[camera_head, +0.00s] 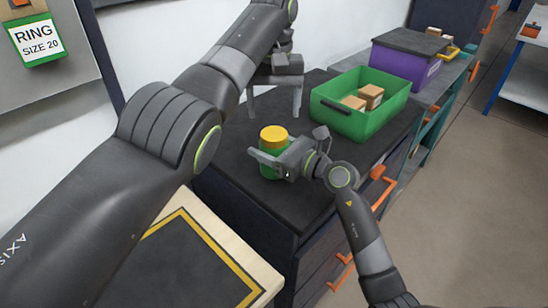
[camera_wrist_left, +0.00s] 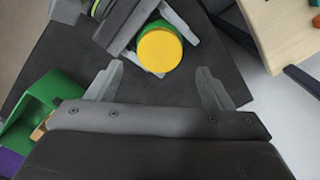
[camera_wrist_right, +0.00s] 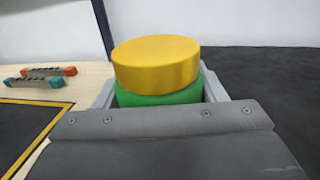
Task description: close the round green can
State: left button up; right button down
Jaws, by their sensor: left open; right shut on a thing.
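The round green can (camera_head: 268,172) stands upright on the dark bench top, with a yellow lid (camera_head: 273,136) on top of it. In the right wrist view the lid (camera_wrist_right: 156,64) sits over the green body (camera_wrist_right: 160,96); whether it is fully seated I cannot tell. My right gripper (camera_head: 268,160) is shut around the can's green body, below the lid. My left gripper (camera_head: 274,84) is open and empty above the bench, behind the can. In the left wrist view, the lid (camera_wrist_left: 160,51) lies beyond the open left fingers (camera_wrist_left: 160,85).
A green bin (camera_head: 350,120) with small cardboard boxes stands right of the can. A purple box (camera_head: 405,65) with a dark lid is further back right. A wooden board (camera_head: 235,250) with a dark, yellow-edged panel is at the front left. Bare bench top lies around the can.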

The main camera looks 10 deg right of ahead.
aim_at(274, 133)
pick_arm(q)
jog(key=shift+f, duration=3.05)
jog(key=c, duration=1)
jog(key=shift+m, duration=1.6)
jog(key=o, duration=1.1)
jog(key=shift+r, duration=2.25)
